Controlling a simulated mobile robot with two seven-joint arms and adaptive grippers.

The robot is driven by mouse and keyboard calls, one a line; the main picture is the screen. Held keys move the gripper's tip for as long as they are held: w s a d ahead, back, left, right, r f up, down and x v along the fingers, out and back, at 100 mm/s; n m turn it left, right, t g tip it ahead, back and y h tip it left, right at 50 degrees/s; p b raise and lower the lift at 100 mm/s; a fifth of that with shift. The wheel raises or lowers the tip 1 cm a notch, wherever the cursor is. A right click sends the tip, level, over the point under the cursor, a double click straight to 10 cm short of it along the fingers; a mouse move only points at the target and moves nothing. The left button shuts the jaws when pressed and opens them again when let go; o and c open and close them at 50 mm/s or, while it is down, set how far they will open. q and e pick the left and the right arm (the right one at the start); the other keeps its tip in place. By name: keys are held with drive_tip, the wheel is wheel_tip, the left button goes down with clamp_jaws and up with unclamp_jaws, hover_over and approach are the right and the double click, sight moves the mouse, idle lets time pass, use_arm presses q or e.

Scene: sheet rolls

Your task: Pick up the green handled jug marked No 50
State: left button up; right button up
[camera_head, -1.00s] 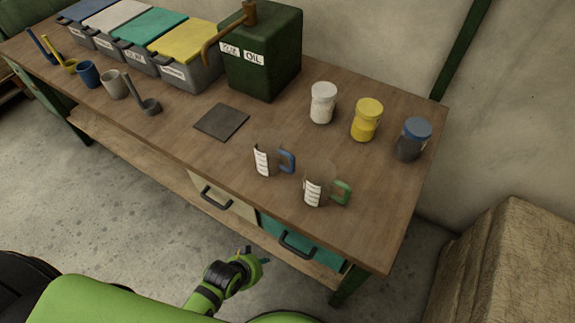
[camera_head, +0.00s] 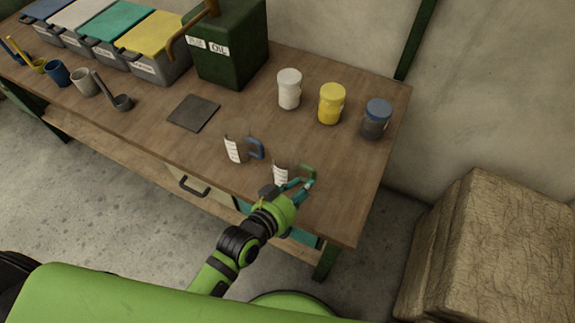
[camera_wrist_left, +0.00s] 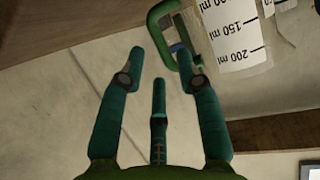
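The green-handled jug (camera_head: 280,174) stands near the table's front edge, clear-walled with a white scale strip. Its green handle (camera_head: 307,171) points right. In the left wrist view the handle (camera_wrist_left: 156,32) and the strip (camera_wrist_left: 235,35), reading 150 ml and 200 ml, show at the top. No "No 50" mark can be read. A similar jug with a blue handle (camera_head: 256,148) stands to its left. My left gripper (camera_head: 298,186) is at the near side of the green handle, partly overlapping the jug. Its fingers (camera_wrist_left: 165,66) are spread in the wrist view, nothing between them. My right gripper is out of view.
White (camera_head: 289,89), yellow (camera_head: 331,104) and blue-lidded (camera_head: 376,119) jars stand behind the jugs. A dark flat plate (camera_head: 194,113) lies left. A green oil can (camera_head: 232,45) and lidded bins stand at the back left. The table (camera_head: 345,185) is bare right of the jug.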

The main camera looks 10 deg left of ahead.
sight(314, 178)
use_arm(q)
drive_tip(key=x, duration=0.1)
drive_tip(key=p+x, duration=0.1)
drive_tip(key=x, duration=0.3)
drive_tip(key=shift+w+d+r, duration=0.15)
drive_tip(key=shift+d+r, duration=0.1)
drive_tip(key=shift+r, duration=0.05)
drive_tip(key=shift+w+d+f, duration=0.2)
drive_tip(key=shift+w+f, duration=0.1)
drive_tip(key=shift+w, duration=0.15)
clamp_jaws()
